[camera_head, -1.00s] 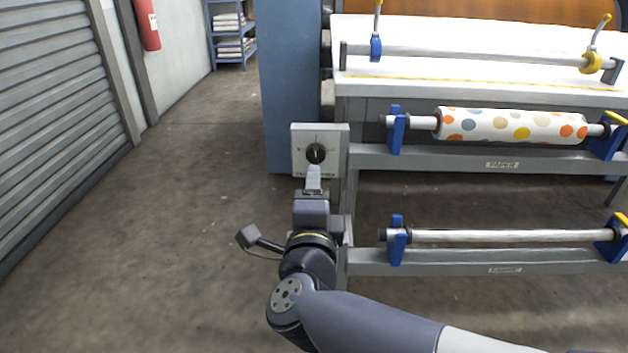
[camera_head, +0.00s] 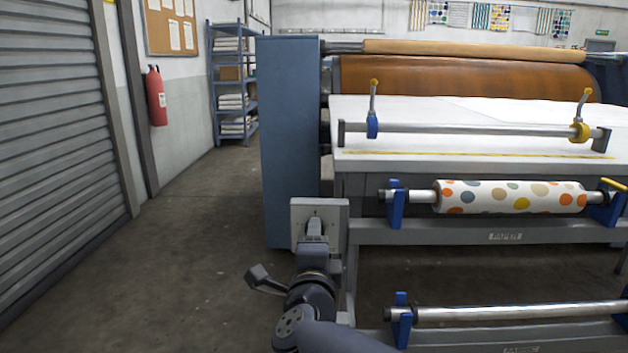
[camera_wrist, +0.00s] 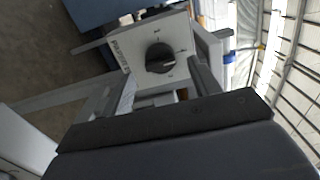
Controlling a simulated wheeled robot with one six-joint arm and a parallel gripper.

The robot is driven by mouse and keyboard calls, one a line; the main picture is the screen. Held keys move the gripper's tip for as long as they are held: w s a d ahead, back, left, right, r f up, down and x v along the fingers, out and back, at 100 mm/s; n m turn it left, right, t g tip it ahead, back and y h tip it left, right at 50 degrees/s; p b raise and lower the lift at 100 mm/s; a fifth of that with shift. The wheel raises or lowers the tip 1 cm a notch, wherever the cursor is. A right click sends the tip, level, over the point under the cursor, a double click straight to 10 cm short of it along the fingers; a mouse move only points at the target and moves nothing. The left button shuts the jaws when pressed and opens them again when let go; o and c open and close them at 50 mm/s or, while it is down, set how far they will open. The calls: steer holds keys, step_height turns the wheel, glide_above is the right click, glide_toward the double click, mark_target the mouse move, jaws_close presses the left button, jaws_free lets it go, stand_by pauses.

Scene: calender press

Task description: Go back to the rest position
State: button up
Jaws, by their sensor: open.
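My gripper (camera_head: 314,229) is in front of a light grey control box with a dial (camera_head: 335,215) on the left end of the press frame. In the wrist view, the black round knob (camera_wrist: 160,58) on the box's face shows between and beyond the fingers of my gripper (camera_wrist: 148,92). The fingers are apart and nothing is held. The knob has a white mark and several small marks around it. In the head view my gripper covers most of the knob. I cannot tell the exact gap between fingertips and knob.
The blue press column (camera_head: 290,140) stands behind the box. A dotted paper roll (camera_head: 511,197) lies on the upper bar, and a bare bar (camera_head: 520,311) lies below. A white table (camera_head: 470,142) is above. Open floor (camera_head: 190,235) lies left, up to a shutter (camera_head: 50,120) and a red extinguisher (camera_head: 156,96).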

steer(key=w, duration=0.2)
steer(key=shift+w, duration=0.4)
steer(key=s+p, duration=0.3)
steer(key=s, duration=0.8)
steer(key=w+b, duration=0.4)
steer(key=w, duration=0.7)
steer(key=shift+s+n+p, duration=0.65)
steer(key=shift+n+p, duration=2)
steer(key=shift+p, duration=0.1)
steer(key=shift+s+n+p, duration=0.65)
steer(key=shift+n+p, duration=2.05)
steer(key=shift+p, duration=0.05)
steer(key=shift+s+n+p, duration=0.65)
steer(key=shift+n+p, duration=2)
steer(key=shift+p, duration=0.1)
